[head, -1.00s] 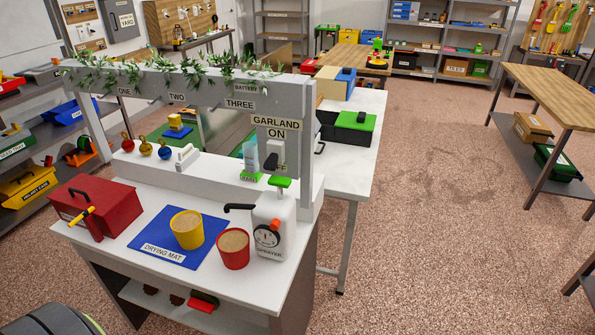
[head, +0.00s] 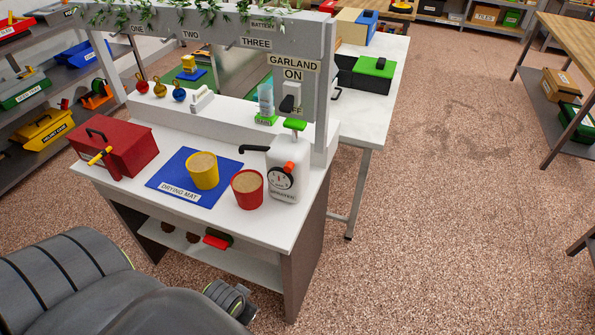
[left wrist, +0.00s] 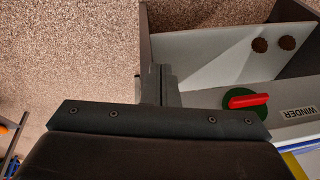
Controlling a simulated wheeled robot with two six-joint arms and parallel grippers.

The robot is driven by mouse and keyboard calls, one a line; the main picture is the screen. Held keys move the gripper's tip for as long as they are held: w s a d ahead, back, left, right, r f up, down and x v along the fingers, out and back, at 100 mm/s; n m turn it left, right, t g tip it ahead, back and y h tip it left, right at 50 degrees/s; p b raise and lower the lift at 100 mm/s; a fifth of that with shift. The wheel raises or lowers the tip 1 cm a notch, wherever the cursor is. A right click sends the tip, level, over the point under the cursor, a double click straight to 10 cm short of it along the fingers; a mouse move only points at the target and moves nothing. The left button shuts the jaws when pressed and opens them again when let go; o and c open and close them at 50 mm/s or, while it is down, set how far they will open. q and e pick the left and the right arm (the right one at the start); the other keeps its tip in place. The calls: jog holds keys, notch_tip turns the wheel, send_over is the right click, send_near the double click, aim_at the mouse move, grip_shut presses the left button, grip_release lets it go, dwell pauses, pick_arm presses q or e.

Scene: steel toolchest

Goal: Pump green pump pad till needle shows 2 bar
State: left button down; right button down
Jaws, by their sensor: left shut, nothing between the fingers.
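The white sprayer (head: 284,200) stands upright at the right end of the white bench. Its green pump pad (head: 295,124) is on top, with a black nozzle at the left and an orange part above the gauge. The round gauge (head: 280,178) faces me, but its needle is too small to read. My left arm comes in at the lower left of the head view, below and left of the sprayer. In the left wrist view my left gripper (left wrist: 160,85) is shut and empty, near the bench's lower shelf. The sprayer is not in that view. My right gripper is not seen.
A red pot (head: 247,190) stands just left of the sprayer. A yellow pot (head: 203,171) stands on the blue drying mat (head: 166,190). A red toolbox (head: 128,150) is farther left. A red-handled winder (left wrist: 248,100) is under the benchtop. Floor right of the bench is clear.

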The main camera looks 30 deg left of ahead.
pick_arm(q)
jog(key=w+a+r+t, duration=0.1)
jog(key=w+r+t, duration=0.3)
jog(key=w+r, duration=0.4)
jog(key=w+a+r+n+t+y, duration=0.1)
jog(key=w+r, duration=0.8)
jog(key=r, duration=0.9)
jog(key=w+a+r+n+t, duration=0.1)
jog(key=w+r+t, duration=0.5)
jog(key=r, duration=0.7)
jog(key=w+a, duration=0.1)
jog(key=w, duration=0.1)
jog(key=shift+w+a+r+t+y, duration=0.15)
jog(key=shift+w+t+y, duration=0.15)
jog(key=shift+y, duration=0.1)
jog(key=p, duration=0.2)
send_over(295, 132)
jog(key=s+d, duration=0.2)
notch_tip(295, 132, down, 2)
jog(key=f, duration=0.3)
jog(key=shift+w+f+p, duration=0.2)
jog(key=shift+f+p, duration=0.05)
jog(key=shift+p, duration=0.1)
jog(key=shift+f, duration=0.45)
